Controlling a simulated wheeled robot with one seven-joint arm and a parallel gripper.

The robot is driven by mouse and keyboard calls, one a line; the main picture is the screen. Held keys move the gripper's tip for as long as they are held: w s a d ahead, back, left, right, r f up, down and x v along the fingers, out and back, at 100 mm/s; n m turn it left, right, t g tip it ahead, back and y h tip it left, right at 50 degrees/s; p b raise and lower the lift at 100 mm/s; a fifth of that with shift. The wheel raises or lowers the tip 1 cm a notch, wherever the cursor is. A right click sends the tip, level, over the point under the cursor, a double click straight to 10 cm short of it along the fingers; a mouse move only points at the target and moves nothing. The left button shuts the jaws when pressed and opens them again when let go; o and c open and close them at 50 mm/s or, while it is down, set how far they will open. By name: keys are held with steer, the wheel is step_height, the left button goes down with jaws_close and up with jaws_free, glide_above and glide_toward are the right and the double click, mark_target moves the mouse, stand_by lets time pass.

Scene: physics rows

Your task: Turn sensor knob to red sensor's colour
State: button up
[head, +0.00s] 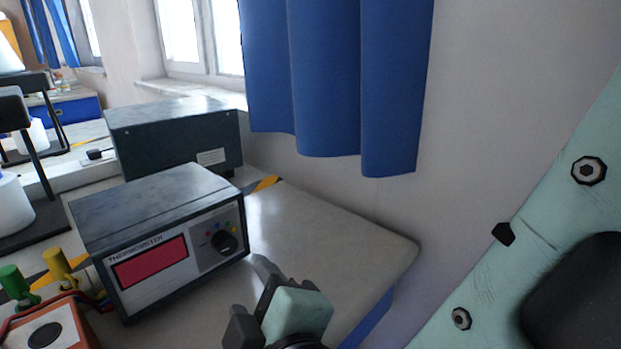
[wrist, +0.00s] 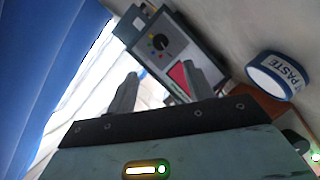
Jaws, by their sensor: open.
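The grey thermometer box (head: 160,215) stands on the table, with a red display (head: 150,262) on its front. The black sensor knob (head: 224,242) is right of the display, with small coloured dots around it. The knob also shows in the wrist view (wrist: 160,43), with yellow, green, red and blue dots near it. I cannot tell which dot it points at. My gripper (head: 253,292) is open and empty, in front of the box and apart from the knob. Its two fingers show in the wrist view (wrist: 160,78). I cannot make out a red sensor.
An orange box (head: 55,330) with red wire, a green plug (head: 14,283) and a yellow plug (head: 58,266) is at lower left. A dark box (head: 175,135) stands behind. A paste jar (wrist: 277,76) shows in the wrist view. The table right of the thermometer is clear.

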mark_target(228, 248)
steer(key=b+x, duration=0.1)
steer(key=x, duration=1.1)
steer(key=shift+s+f, duration=0.1)
steer(key=c, duration=1)
